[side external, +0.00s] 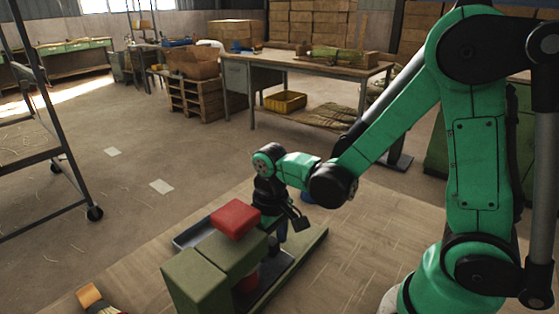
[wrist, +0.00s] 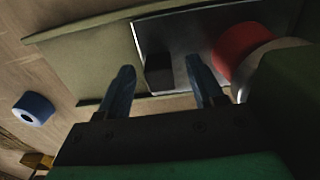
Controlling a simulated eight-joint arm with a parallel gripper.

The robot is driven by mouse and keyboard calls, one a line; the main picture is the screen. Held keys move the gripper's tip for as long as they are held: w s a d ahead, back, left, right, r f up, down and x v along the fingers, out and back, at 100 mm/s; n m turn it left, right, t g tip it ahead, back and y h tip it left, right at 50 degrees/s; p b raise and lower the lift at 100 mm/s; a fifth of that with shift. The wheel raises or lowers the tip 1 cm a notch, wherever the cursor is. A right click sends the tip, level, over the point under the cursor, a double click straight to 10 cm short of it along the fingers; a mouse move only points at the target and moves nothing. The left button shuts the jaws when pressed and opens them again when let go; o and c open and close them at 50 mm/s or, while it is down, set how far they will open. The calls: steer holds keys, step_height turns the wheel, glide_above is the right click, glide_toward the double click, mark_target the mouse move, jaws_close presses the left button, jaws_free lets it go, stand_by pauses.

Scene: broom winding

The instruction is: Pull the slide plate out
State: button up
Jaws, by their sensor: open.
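The slide plate is a dark grey metal plate (wrist: 185,40) on the green base of the machine, below the red block in the side view. A small black block (wrist: 158,72), apparently its grip, stands near its edge. My gripper (wrist: 157,64) is open, its two blue fingers pointing toward the plate. In the wrist view the black block appears between the fingertips, with gaps to both fingers; whether they are at its height I cannot tell. In the side view my gripper (side external: 283,236) is low beside the machine, partly hidden.
The machine's green body (side external: 205,272) carries a red block (side external: 236,217). A red round part (wrist: 240,45) is close to my right finger in the wrist view. A blue roll (wrist: 33,110) lies on the floor mat. The mat right of the machine is mostly clear.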

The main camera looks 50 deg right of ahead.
steer(key=shift+f, duration=0.1)
jaws_close()
stand_by(1.4)
